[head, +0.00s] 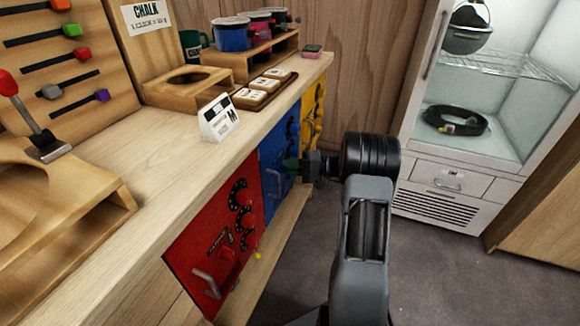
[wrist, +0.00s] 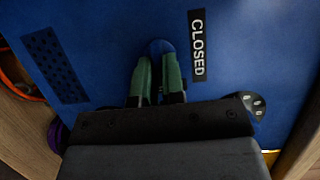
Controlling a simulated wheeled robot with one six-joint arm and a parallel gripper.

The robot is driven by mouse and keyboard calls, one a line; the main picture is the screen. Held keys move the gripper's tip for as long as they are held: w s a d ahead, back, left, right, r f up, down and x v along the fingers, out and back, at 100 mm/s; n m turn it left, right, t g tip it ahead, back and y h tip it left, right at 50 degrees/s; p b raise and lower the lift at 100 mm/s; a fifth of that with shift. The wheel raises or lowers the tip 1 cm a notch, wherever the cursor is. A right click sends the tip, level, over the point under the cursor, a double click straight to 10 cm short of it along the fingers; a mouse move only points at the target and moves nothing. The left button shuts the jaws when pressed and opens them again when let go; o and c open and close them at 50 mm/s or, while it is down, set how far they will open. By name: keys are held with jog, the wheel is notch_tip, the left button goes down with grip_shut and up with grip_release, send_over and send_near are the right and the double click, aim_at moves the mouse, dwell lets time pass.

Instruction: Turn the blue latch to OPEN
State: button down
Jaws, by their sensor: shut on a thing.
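The blue panel (head: 268,198) is on the front of the wooden counter, between a red and a yellow panel. It also fills most of the wrist view (wrist: 110,30). The blue latch (wrist: 159,47) shows as a rounded end between and just beyond my green fingertips. A black label reading CLOSED (wrist: 197,46) is on the panel, right of the latch. My gripper (head: 293,166) reaches the blue panel from the right. In the wrist view its fingers (wrist: 159,80) are shut on the latch. The fingers hide most of the latch, so its exact angle cannot be told.
The red panel (head: 212,245) has a protruding handle and black holds. The yellow panel (head: 313,108) lies beyond the blue one. A grey handle (head: 273,183) sticks out near my gripper. Open floor (head: 420,265) lies right, before a white glass-fronted cabinet (head: 455,175).

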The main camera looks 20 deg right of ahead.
jog(key=c, duration=1.2)
grip_release()
jog(key=p+v, duration=0.2)
jog(key=v, duration=1.1)
jog(key=shift+s+d, duration=0.1)
jog(key=shift+d, duration=0.3)
